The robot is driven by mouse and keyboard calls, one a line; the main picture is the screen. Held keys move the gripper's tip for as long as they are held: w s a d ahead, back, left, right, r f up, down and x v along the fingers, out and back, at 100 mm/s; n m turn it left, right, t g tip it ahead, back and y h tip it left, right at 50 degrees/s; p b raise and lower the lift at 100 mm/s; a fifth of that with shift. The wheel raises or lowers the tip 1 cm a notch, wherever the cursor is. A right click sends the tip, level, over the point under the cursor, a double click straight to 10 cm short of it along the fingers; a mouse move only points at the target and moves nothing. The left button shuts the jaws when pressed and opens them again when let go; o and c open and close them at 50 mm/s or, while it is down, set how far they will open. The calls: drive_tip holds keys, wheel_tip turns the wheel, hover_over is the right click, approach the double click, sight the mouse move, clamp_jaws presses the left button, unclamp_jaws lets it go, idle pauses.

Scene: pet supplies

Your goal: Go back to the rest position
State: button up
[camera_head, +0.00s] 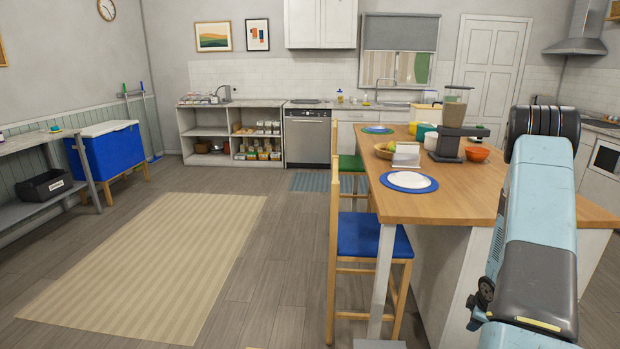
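My own arm shows at the right side of the body camera view, with pale blue and black links. It stands in front of the right end of the wooden island table (464,205). The end of the arm with my gripper cannot be made out, so its fingers and anything in them are not visible. No held object shows in this view.
A blue-seated chair (372,240) stands at the island's left side. A striped rug (150,265) lies on open floor. A blue cooler (107,155) stands at left.

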drive_tip(key=a+r+m+h, duration=0.1)
drive_tip(key=a+r+m, duration=0.4)
drive_tip(key=r, duration=1.2)
drive_tip(key=a+r+m+h, duration=0.1)
drive_tip(key=a+r, duration=0.7)
drive_tip(key=r, duration=0.9)
drive_tip(key=s+a+r+m+y, duration=0.1)
drive_tip(key=s+a+r, duration=0.4)
drive_tip(key=s, duration=0.3)
drive_tip(key=s+a+r+m+t+y, duration=0.1)
drive_tip(key=s+a+r+m, duration=0.1)
drive_tip(key=s+a+r, duration=0.3)
drive_tip(key=s+a+r+m+y, duration=0.1)
drive_tip(key=s+a+r+m, duration=0.1)
drive_tip(key=s+a+r, duration=0.4)
drive_tip(key=s+a, duration=0.3)
drive_tip(key=s, duration=0.3)
drive_tip(key=shift+t, duration=0.3)
